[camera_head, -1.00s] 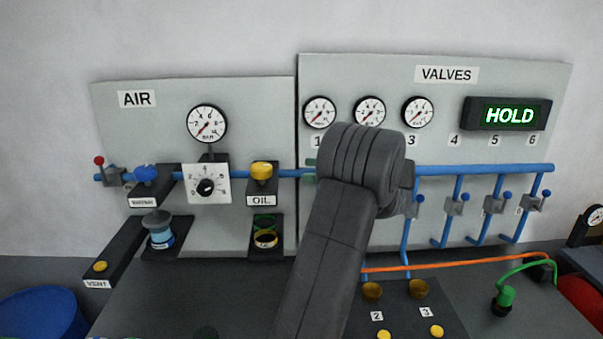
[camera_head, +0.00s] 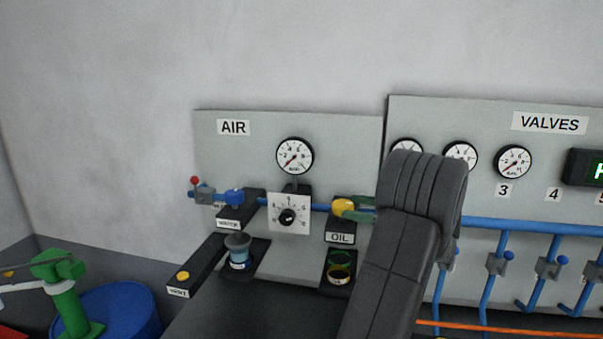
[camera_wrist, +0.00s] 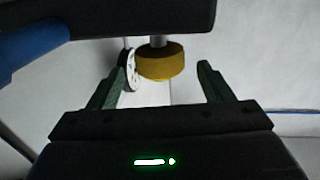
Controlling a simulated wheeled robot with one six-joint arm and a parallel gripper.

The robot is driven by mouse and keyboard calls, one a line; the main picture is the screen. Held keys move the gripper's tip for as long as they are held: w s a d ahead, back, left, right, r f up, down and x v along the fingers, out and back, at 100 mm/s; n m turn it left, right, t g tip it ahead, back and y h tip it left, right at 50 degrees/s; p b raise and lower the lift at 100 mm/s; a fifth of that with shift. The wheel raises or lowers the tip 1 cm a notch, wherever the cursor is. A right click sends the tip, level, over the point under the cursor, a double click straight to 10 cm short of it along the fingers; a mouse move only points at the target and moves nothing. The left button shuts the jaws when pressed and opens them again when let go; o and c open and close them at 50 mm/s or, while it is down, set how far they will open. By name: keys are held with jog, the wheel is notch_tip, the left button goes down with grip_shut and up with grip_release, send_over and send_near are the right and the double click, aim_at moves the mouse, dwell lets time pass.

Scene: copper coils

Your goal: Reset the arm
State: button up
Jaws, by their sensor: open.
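My gripper (camera_wrist: 165,75) is open in the wrist view, with green fingers spread either side of a yellow cap (camera_wrist: 161,62). A gap shows between the cap and the right finger; I cannot tell whether the left finger touches it. In the head view my gripper (camera_head: 360,207) is at the yellow cap (camera_head: 343,207) above the OIL label (camera_head: 340,238), on the AIR panel (camera_head: 230,155). My dark arm covers the panel seam and part of the VALVES panel (camera_head: 450,115).
A blue pipe (camera_head: 540,226) runs along both panels, with several valve levers at the right. A dial box (camera_head: 288,215) and a WATER fitting (camera_head: 234,198) stand left of the cap. A blue drum (camera_head: 125,308) and a green stand (camera_head: 67,305) are at lower left.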

aim_at(344, 203)
jog(key=x, duration=0.4)
jog(key=shift+p, duration=0.3)
jog(key=shift+d, duration=0.1)
